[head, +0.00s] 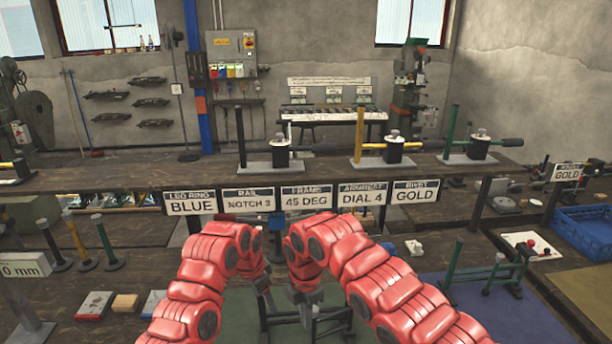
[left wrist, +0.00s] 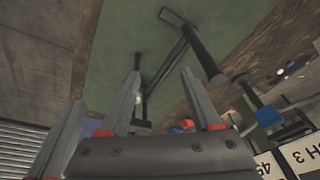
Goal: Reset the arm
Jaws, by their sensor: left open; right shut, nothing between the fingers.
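My left gripper (head: 268,298) hangs down over the green mat (head: 240,328) in the middle of the bench, partly hidden by my red arm links. The left wrist view shows its fingers (left wrist: 162,74) apart, with nothing held between them. My right gripper (head: 304,298) points down close beside it to the right; it is shut and holds nothing. A dark metal frame (head: 336,318) stands on the mat below both grippers. The left wrist view shows dark bars (left wrist: 203,52) beyond the fingers; I cannot tell whether the fingers touch any.
Signs such as the BLUE sign (head: 190,202) line the rear shelf, which bears several presses. A green frame (head: 484,270) stands on a blue mat to the right. A blue crate (head: 585,232) is far right.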

